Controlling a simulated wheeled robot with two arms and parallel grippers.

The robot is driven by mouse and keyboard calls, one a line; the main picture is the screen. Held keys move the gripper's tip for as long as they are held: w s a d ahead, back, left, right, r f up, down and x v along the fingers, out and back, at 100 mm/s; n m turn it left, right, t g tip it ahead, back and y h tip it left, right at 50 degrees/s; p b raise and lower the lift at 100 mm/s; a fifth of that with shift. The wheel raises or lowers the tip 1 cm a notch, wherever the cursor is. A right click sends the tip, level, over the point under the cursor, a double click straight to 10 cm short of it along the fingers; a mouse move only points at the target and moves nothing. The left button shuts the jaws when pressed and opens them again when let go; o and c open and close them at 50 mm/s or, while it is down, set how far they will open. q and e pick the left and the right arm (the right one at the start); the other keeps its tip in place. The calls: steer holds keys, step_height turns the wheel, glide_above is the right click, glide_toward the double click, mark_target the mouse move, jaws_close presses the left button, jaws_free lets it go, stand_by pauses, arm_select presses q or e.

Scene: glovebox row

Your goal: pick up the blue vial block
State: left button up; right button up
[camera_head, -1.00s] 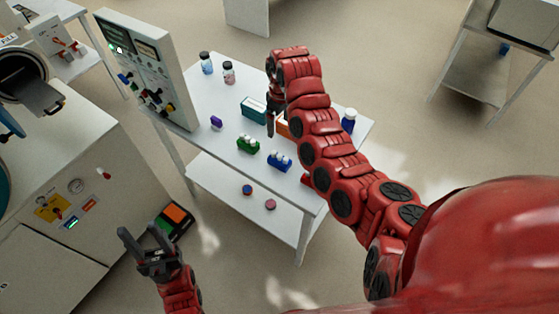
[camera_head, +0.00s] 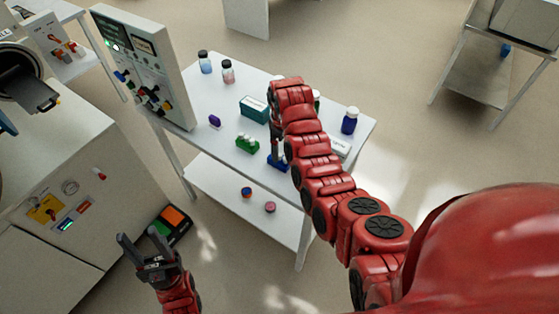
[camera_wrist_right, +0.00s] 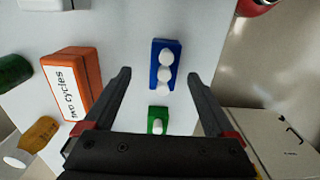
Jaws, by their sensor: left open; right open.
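The blue vial block (camera_head: 273,163) sits on the white table, partly hidden by my right arm in the head view. In the right wrist view the blue vial block (camera_wrist_right: 154,68) shows white-capped vials in a row and lies between and beyond the fingertips. My right gripper (camera_wrist_right: 160,75) is open and empty above it, apart from it as far as I can tell. In the head view the right gripper (camera_head: 276,150) hangs over the block, mostly hidden. My left gripper (camera_head: 146,243) is open and empty at the lower left, away from the table.
A green vial block (camera_head: 247,144) stands beside the blue one. A teal box (camera_head: 254,109), purple item (camera_head: 215,121) and bottles stand farther back. An orange box (camera_wrist_right: 75,80) shows in the wrist view. A control panel (camera_head: 145,65) rises at the table's left end.

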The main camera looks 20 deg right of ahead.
steer(key=shift+s+a, duration=0.1)
steer(key=f+p, duration=0.1)
steer(key=f, duration=0.1)
steer(key=f+p, duration=0.1)
steer(key=f, duration=0.1)
steer(key=shift+a+f+p, duration=0.1)
steer(key=shift+a+p, duration=0.3)
steer(key=shift+f, duration=0.45)
jaws_close()
